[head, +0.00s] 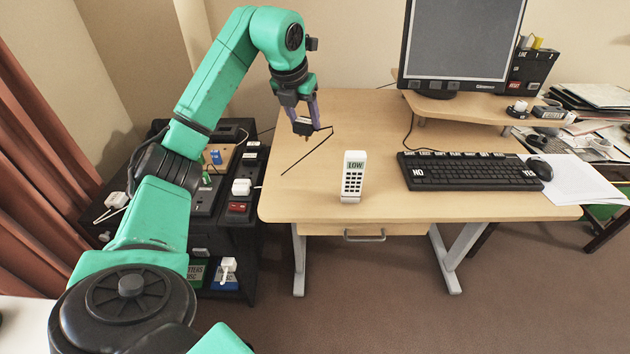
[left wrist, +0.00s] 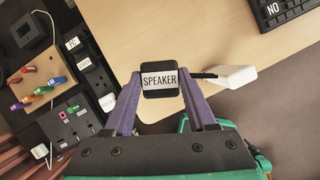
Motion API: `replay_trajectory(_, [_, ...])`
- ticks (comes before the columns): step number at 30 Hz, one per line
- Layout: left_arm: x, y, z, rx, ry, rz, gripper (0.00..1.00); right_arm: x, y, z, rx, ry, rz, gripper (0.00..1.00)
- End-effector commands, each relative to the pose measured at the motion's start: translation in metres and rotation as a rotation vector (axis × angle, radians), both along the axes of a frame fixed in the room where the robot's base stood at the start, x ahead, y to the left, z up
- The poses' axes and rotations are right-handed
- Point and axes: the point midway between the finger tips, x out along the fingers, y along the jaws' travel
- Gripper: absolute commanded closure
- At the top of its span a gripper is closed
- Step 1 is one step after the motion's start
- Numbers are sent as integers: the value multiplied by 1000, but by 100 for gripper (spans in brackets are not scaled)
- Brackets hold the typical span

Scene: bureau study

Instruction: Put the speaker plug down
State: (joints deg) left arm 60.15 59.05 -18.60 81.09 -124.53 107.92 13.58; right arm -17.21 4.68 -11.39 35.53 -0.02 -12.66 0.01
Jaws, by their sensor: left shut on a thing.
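The speaker plug (left wrist: 160,93) is a small black block with a white label reading SPEAKER. In the left wrist view it sits between the purple fingers of my left gripper (left wrist: 161,84), which is shut on it. In the head view my left gripper (head: 303,118) is above the rear left part of the wooden desk (head: 370,120), pointing down. A thin black cord hangs near the fingers over the desk. The plug's prongs are hard to make out. My right gripper is not in view.
A white handset (head: 353,176) reading LOW stands at the desk's front. A keyboard (head: 470,170), mouse (head: 539,168) and monitor (head: 463,45) are to the right. A dark cabinet (head: 235,250) left of the desk carries sockets and a colored-plug board (left wrist: 38,78). The desk's left part is mostly clear.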

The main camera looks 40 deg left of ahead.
Motion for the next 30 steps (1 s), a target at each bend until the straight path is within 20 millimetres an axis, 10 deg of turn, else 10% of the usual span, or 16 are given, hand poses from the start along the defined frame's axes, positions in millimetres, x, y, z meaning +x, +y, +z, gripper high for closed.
replay_trajectory(6, [-1,0,-81,0,5,0,92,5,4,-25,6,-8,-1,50])
replay_trajectory(16, [-1,-1,-143,-1,2,0,92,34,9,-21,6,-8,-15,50])
replay_trajectory(29, [0,0,-155,1,-2,0,92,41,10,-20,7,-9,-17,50])
replay_trajectory(30, [0,0,-154,0,-1,0,32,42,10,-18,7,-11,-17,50])
